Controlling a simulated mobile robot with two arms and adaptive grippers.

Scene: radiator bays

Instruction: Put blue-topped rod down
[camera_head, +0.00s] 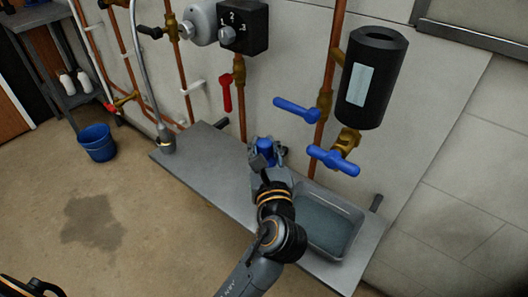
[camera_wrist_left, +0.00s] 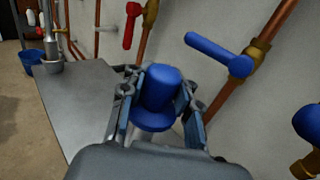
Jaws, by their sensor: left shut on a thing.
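The blue-topped rod (camera_head: 265,147) is held by my left gripper (camera_head: 268,155) over the grey shelf (camera_head: 205,155) along the wall, just left of the tray. In the left wrist view, the rod's blue cap and collar (camera_wrist_left: 160,92) stand between the two fingers of my left gripper (camera_wrist_left: 158,108), which are closed on it from both sides. A little of a pale shaft shows below the collar. The rod's lower end is hidden by the gripper, so I cannot tell whether it touches the shelf. My right gripper is not in view.
A grey tray (camera_head: 326,222) sits at the shelf's right. Blue-handled valves (camera_head: 333,160) and a black cylinder (camera_head: 372,80) jut from the wall behind. The shelf between tap and gripper is bare. A blue bucket (camera_head: 97,143) stands on the floor.

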